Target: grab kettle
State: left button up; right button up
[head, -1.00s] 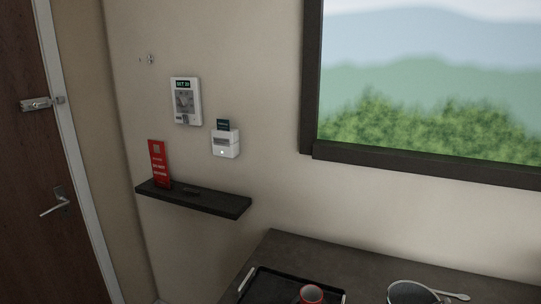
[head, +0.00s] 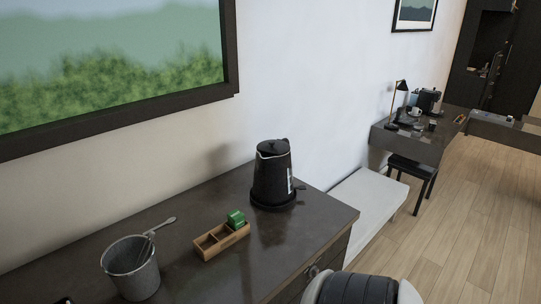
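A black kettle (head: 272,172) stands upright on a round black base (head: 273,203) near the right end of the dark vanity counter (head: 172,215). Its spout side has a pale rim at the top left, and a light label strip shows on its right side. Neither gripper can be made out in the head view.
A grey metal bucket (head: 130,270) holding a utensil stands at the front left of the counter. A wooden divided box (head: 221,241) with a green item (head: 236,218) sits between bucket and kettle. A white bench (head: 368,212), desk (head: 420,145) and black stool (head: 413,176) lie beyond.

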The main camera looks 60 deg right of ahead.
aim_at(273, 185)
jog(key=z, duration=2.1)
jog(key=i+l, duration=0.1)
jog(key=l, duration=0.3)
jog(key=i+l+u, duration=0.1)
jog(key=l, duration=0.25)
jog(key=i+l, duration=0.15)
jog(key=l, duration=0.25)
jog(key=i+l, duration=0.1)
jog(key=l, duration=0.25)
jog(key=i+l+u, duration=0.1)
jog(key=l, duration=0.3)
